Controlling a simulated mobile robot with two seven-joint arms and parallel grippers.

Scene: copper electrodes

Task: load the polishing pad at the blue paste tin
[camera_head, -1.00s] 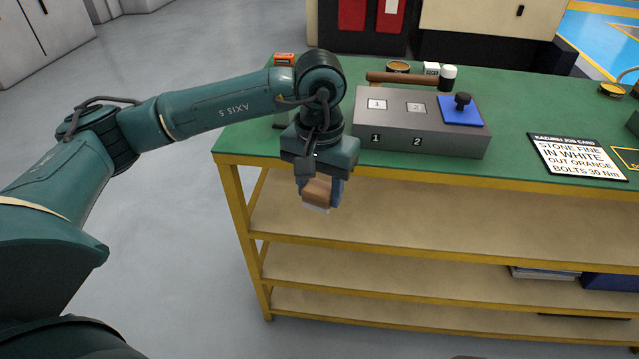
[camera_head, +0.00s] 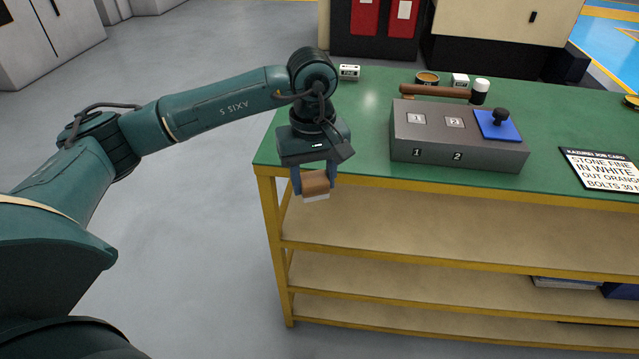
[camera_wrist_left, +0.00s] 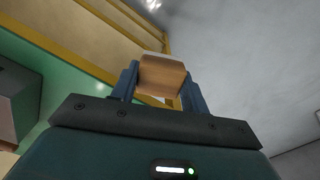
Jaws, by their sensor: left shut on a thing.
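My left gripper (camera_head: 315,187) is shut on a wooden-brown block with a white underside, which looks like the polishing pad (camera_head: 316,183). The pad is held in the air at the near left edge of the green bench. In the left wrist view the pad (camera_wrist_left: 162,77) sits between the two blue fingers. A round tin with a brown-orange top (camera_head: 427,78) stands at the back of the bench, beyond the grey block. I cannot make out a blue paste tin. My right gripper is not in view.
The grey block (camera_head: 460,153) marked 1 and 2 carries a blue plate with a black knob (camera_head: 499,125). A mallet (camera_head: 435,91) lies behind it. A job card (camera_head: 603,172) lies right. The bench's left part (camera_head: 370,115) is clear.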

